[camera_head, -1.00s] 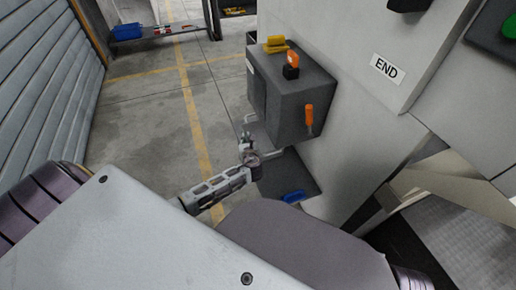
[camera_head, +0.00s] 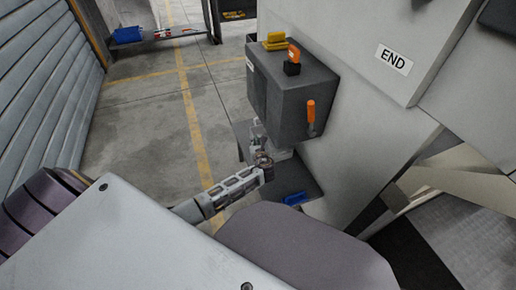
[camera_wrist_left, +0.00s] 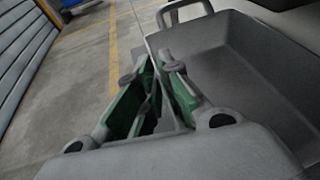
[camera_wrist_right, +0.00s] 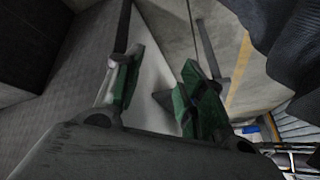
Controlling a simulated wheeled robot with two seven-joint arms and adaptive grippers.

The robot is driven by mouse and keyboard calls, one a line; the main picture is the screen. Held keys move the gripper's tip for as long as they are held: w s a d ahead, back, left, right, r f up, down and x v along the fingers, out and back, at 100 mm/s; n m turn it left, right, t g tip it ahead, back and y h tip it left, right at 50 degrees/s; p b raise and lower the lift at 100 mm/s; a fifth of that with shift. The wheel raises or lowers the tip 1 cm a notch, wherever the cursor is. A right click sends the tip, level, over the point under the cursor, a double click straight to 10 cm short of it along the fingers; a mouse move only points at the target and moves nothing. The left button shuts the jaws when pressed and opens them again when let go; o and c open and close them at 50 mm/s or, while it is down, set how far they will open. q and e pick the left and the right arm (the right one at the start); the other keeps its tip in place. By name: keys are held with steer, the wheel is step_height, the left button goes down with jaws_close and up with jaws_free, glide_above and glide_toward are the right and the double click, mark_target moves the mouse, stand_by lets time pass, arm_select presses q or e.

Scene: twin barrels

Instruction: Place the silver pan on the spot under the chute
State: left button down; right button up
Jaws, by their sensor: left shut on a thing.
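The silver pan (camera_wrist_left: 265,85) is a grey, deep, straight-walled tray with a loop handle at its far end. It fills the right of the left wrist view. My left gripper (camera_wrist_left: 152,72) is shut on its near left wall. In the head view my left gripper (camera_head: 258,150) is beside the lower edge of the dark box (camera_head: 290,100), and only a sliver of the pan (camera_head: 281,152) shows below the box. A dark shelf (camera_head: 305,184) lies beneath; I cannot tell whether the pan touches it. The chute is not clearly visible. My right gripper (camera_wrist_right: 160,85) is open and empty.
The box on the pale machine wall (camera_head: 350,140) carries orange handles (camera_head: 311,112) and a yellow part (camera_head: 275,42). A blue item (camera_head: 295,198) lies on the shelf. A shutter (camera_head: 45,80) stands left; the floor between is clear.

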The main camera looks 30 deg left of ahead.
arm_select(q)
steer(key=shift+f+b, duration=0.35)
steer(key=shift+f, duration=0.1)
step_height(320, 180, down, 2)
steer(key=shift+f+b, duration=0.1)
steer(key=shift+b, duration=0.6)
steer(key=shift+w+d+f+b, duration=0.3)
steer(key=shift+w+b, duration=0.05)
steer(key=shift+b, duration=0.1)
arm_select(e)
step_height(320, 180, down, 6)
steer(key=a+t, duration=0.1)
steer(key=shift+m+y, duration=0.3)
steer(key=shift+y, duration=0.1)
steer(key=shift+w, duration=0.1)
arm_select(q)
steer(key=c, duration=1.9)
jaws_free()
steer(key=shift+f, duration=0.2)
steer(key=o, duration=0.4)
steer(key=shift+c, duration=0.2)
steer(key=shift+s+r, duration=0.1)
steer(key=shift+r, duration=0.05)
arm_select(e)
steer(key=shift+r, duration=0.1)
